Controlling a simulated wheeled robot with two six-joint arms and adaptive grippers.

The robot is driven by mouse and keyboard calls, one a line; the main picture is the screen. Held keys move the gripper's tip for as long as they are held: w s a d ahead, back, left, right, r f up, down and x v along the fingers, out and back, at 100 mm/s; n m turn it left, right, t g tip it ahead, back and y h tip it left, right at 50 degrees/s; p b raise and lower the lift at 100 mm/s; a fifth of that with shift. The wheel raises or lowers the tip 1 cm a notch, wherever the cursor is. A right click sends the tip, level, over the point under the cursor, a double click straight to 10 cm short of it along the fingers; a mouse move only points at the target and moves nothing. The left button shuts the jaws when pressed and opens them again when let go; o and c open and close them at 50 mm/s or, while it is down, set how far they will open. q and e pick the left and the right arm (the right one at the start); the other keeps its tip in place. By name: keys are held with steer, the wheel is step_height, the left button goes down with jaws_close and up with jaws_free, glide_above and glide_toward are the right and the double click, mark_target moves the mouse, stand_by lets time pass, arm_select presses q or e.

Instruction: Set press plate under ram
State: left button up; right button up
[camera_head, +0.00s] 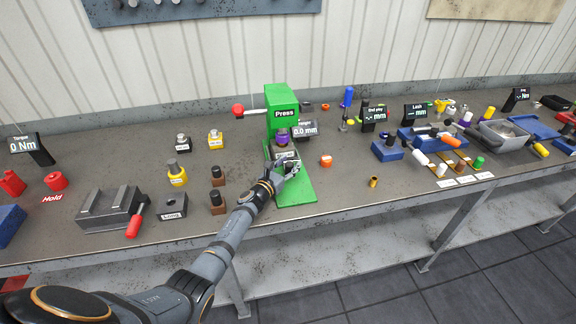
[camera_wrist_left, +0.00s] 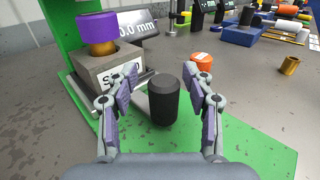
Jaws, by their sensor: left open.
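The green press (camera_head: 281,108) stands at the middle of the bench on a green base. A grey press plate (camera_head: 287,154) with a white label sits on that base, below the purple ram end (camera_head: 283,137). In the left wrist view the plate (camera_wrist_left: 98,72) lies beyond the left finger, with the purple piece (camera_wrist_left: 97,30) over it. My left gripper (camera_head: 290,169) is open in front of the plate. A dark upright cylinder (camera_wrist_left: 163,100) stands between its spread fingers, apparently untouched. I cannot tell whether the cylinder is joined to the plate.
A second block labelled Long (camera_head: 172,206) stands at left, near a vise-like fixture (camera_head: 108,208) with a red handle.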

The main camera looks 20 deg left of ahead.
arm_select(q)
steer(key=s, duration=0.4)
steer(key=s+a, duration=0.1)
steer(key=s, duration=0.3)
steer(key=s+a, duration=0.1)
steer(key=s, duration=0.3)
steer(key=shift+a, duration=0.15)
